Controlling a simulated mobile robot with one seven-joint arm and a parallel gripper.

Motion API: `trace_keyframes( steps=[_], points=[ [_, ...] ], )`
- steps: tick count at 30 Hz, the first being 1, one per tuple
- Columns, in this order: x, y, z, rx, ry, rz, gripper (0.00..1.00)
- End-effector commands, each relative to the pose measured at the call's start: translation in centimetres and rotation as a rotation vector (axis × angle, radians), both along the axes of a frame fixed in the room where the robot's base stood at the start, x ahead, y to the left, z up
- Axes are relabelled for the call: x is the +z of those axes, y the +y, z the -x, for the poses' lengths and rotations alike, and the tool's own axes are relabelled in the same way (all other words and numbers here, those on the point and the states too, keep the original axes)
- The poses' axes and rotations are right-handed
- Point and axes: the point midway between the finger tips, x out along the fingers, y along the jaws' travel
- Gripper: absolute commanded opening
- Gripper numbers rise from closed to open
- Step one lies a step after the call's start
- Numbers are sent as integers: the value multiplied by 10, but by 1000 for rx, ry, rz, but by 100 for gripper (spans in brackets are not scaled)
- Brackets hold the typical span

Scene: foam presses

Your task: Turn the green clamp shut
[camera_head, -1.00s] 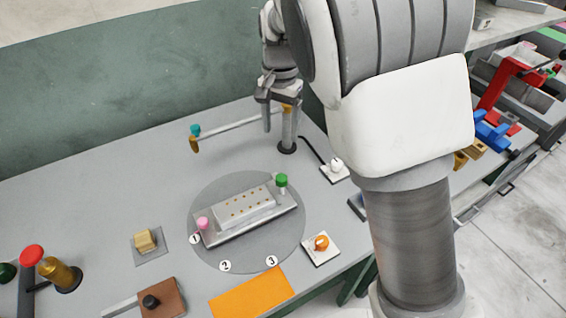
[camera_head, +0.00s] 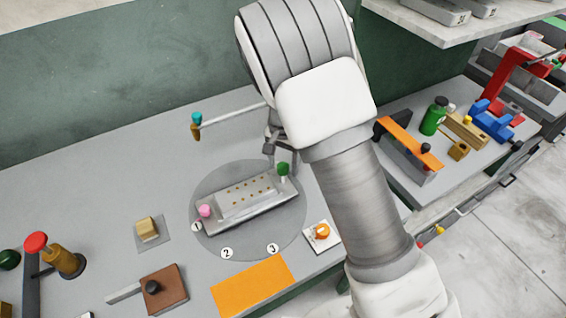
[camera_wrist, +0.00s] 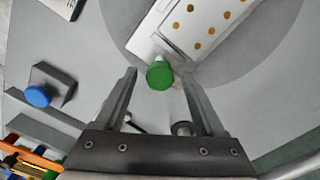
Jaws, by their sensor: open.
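The green clamp (camera_head: 283,169) is a small knob on a pale stem at the right end of the metal plate (camera_head: 213,228) on the round grey disc. A perforated block (camera_head: 249,197) sits on this plate, with a pink knob (camera_head: 205,211) at its left end. My gripper (camera_head: 283,160) is at the green clamp, partly hidden by my arm in the head view. In the wrist view the open fingers (camera_wrist: 160,75) stand on either side of the green knob (camera_wrist: 160,76), with visible gaps. Whether they are level with it in height I cannot tell.
A post with a long arm ending in a teal knob (camera_head: 196,118) stands just behind. An orange dial (camera_head: 322,231) lies to the right front. A brown block (camera_head: 162,290) and an orange mat (camera_head: 252,287) lie in front. A blue knob (camera_wrist: 38,97) shows in the wrist view.

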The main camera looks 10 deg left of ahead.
Motion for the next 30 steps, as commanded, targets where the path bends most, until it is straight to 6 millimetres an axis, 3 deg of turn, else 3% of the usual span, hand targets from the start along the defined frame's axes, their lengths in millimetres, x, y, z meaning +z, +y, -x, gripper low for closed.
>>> trace_keyframes(
  steps=[9, 21, 30],
  points=[
    [-3, 0, 0, 0, -1, 0, 72],
    [-3, 0, 0, 0, -1, 0, 0],
    [-3, 0, 0, 16, -1, 0, 0]
  ],
)
